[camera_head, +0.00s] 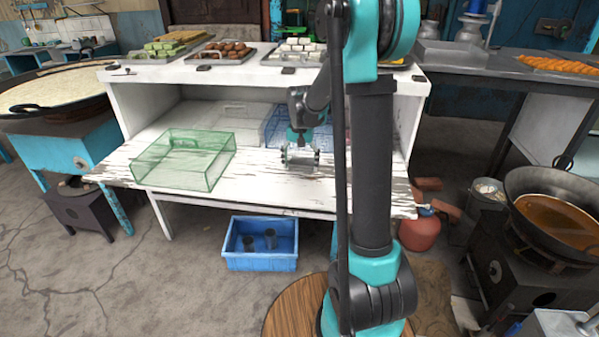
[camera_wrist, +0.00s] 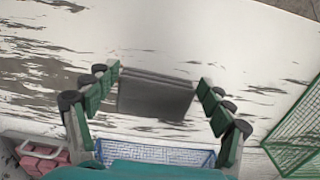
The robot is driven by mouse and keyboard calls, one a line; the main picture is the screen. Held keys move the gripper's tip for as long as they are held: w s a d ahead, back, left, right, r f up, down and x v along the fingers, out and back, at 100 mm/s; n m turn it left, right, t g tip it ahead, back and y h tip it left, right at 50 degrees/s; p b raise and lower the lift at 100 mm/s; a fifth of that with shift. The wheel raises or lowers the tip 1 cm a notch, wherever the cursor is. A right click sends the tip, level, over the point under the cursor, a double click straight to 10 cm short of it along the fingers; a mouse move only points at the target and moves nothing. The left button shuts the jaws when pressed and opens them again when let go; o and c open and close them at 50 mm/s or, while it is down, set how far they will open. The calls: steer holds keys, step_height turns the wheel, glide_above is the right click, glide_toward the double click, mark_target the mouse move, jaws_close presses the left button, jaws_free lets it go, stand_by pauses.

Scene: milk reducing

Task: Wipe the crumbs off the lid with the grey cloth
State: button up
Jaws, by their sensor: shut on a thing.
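My gripper (camera_head: 301,157) is low over the worn white lower counter (camera_head: 260,187), right of the green mesh box. In the wrist view my gripper (camera_wrist: 158,90) has its fingers wide apart, one on each side of a flat dark grey folded piece, the grey cloth (camera_wrist: 155,95). It is shut on the cloth across its width. Whether the cloth touches the surface below is hard to tell. A pale, low box (camera_head: 222,114) stands at the back of the counter; I cannot tell whether its top is the lid. No crumbs can be made out.
The green mesh box (camera_head: 184,160) stands left on the counter. A blue mesh basket (camera_head: 273,128) is behind my gripper; it also shows in the wrist view (camera_wrist: 170,154). Pink blocks (camera_wrist: 42,160) lie near it. Sweets trays (camera_head: 222,53) fill the shelf above. A blue crate (camera_head: 259,262) is on the floor.

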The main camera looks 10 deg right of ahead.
steer(key=shift+r, duration=1.45)
